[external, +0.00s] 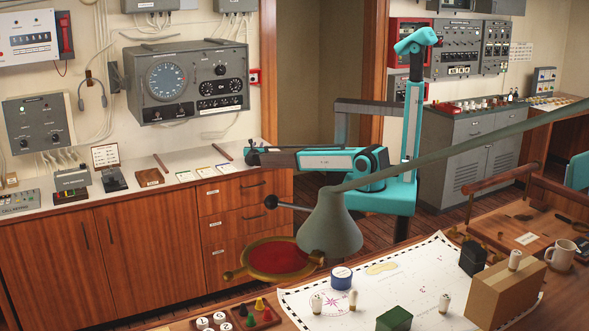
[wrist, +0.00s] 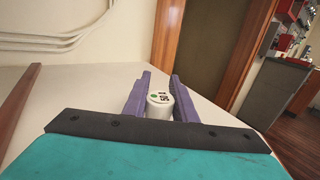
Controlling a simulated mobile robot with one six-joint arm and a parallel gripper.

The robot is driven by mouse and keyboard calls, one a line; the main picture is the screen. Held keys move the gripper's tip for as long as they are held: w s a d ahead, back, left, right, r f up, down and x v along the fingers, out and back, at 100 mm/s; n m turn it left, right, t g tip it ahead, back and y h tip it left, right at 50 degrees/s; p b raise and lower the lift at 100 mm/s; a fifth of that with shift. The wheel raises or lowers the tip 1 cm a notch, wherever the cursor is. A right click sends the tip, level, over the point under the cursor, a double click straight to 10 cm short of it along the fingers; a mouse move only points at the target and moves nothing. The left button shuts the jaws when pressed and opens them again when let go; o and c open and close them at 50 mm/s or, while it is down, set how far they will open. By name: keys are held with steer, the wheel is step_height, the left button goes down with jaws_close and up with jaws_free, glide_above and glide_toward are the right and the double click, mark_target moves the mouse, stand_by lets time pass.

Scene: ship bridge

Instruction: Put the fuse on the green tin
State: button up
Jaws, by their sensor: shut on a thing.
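My gripper (external: 252,155) reaches left over the right end of the white counter in the external view. In the wrist view, my gripper's purple fingers (wrist: 160,96) are shut on a white cylindrical fuse (wrist: 159,105) with a green dot and dark marking on its end. The fuse is too small to make out in the external view. The green tin (external: 394,319) is a dark green box on the chart table at the bottom, well away from my gripper. Several similar white cylinders stand nearby, one of them (external: 316,303) to its left.
The counter (external: 130,190) holds cards and small boxes. A grey-green lamp (external: 331,225) hangs over the table edge. A brown bar (wrist: 16,95) lies left of my gripper.

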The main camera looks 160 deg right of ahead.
steer(key=shift+f, duration=0.2)
steer(key=o, duration=1)
steer(key=shift+r, duration=0.15)
steer(key=shift+r, duration=0.1)
steer(key=shift+w+a, duration=0.1)
steer(key=shift+w, duration=0.25)
steer(key=w+b, duration=0.1)
steer(key=w, duration=0.2)
steer(key=w+a+b, duration=0.1)
steer(key=w, duration=0.3)
steer(key=w+a+b, duration=0.1)
steer(key=w, duration=0.3)
steer(key=shift+a, duration=0.1)
steer(key=shift+o, duration=0.5)
